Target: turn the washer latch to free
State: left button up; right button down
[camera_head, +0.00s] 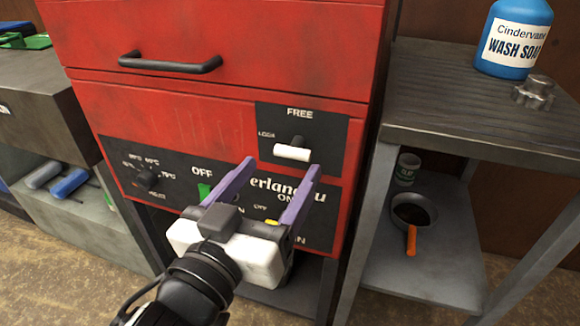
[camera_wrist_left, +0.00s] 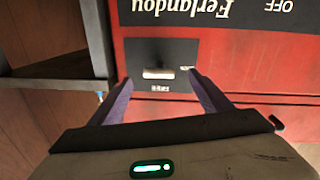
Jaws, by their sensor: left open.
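The washer latch (camera_head: 292,151) is a white bar handle on a dark pivot, on a black plate (camera_head: 330,125) of the red washer (camera_head: 225,45). The plate reads FREE at the top and LOCK at the left. The bar lies roughly level below the pivot. My left gripper (camera_head: 281,167) has purple fingers, open and empty, just in front of and below the latch. In the left wrist view the latch (camera_wrist_left: 158,73) shows upside down, between and beyond the open fingertips (camera_wrist_left: 160,78). I see no contact. My right gripper is in neither view.
A black drawer handle (camera_head: 170,64) sticks out above. A dial (camera_head: 147,179) and a green switch (camera_head: 204,191) are on the lower panel.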

aim_at(288, 155)
pick_arm(q)
jog(key=x, duration=0.4)
jog(key=shift+w+d+r+b, duration=0.1)
jog(key=shift+w+b, duration=0.15)
jog(key=shift+b, duration=0.1)
jog(key=shift+w+d, duration=0.25)
jog(key=shift+w, duration=0.35)
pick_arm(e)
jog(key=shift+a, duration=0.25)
pick_arm(q)
jog(key=c, duration=0.9)
jog(key=shift+c, duration=0.2)
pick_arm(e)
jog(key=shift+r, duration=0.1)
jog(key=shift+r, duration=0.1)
